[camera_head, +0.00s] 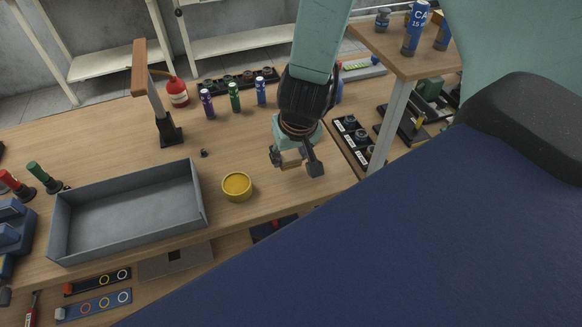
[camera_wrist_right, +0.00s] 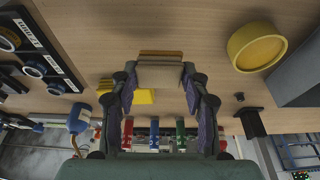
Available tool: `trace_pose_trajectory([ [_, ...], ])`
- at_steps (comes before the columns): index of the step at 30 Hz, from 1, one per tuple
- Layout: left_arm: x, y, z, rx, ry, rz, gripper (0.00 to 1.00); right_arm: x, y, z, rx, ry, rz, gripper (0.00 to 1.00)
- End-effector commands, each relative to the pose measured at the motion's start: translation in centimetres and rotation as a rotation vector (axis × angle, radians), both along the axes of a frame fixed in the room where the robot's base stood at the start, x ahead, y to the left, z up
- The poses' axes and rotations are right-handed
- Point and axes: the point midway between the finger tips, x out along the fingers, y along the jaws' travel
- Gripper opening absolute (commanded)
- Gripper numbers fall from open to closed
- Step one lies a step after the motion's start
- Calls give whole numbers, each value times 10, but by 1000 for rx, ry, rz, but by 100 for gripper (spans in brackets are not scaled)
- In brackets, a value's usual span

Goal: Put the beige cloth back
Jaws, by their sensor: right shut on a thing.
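My right gripper (camera_head: 296,165) is over the wooden bench, right of a yellow round tin. It is shut on the beige cloth (camera_head: 291,163), a small flat piece between the fingers. In the right wrist view, the cloth (camera_wrist_right: 160,75) spans the gap between the fingertips of the right gripper (camera_wrist_right: 160,82), with a brown strip along its far edge. I cannot tell whether the cloth touches the bench. My left gripper is not in view.
The yellow tin (camera_head: 237,186) stands beside a grey open tray (camera_head: 130,215), which looks empty. Behind are three small cans (camera_head: 234,97), a red bottle (camera_head: 177,92) and a wooden-topped post (camera_head: 155,95). A raised shelf (camera_head: 400,50) stands at right. Bare bench lies around the tin.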

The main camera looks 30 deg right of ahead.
Motion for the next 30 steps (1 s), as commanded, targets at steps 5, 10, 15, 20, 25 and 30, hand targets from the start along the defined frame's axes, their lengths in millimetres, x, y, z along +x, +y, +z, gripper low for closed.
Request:
trace_pose_trajectory([
  [5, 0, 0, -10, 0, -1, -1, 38, 0, -1, -13, 0, 0, -1, 21],
  [10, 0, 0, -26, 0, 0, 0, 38, 0, -3, -34, 0, 0, -1, 21],
  [15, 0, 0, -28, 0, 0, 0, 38, 0, -3, -37, 0, -1, -2, 21],
  [20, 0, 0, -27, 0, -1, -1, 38, 0, -2, -36, 0, -1, -2, 21],
  [25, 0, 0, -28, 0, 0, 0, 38, 0, -2, -39, 0, -1, -1, 50],
  [30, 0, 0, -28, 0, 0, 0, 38, 0, -2, -38, 0, -1, -1, 65],
])
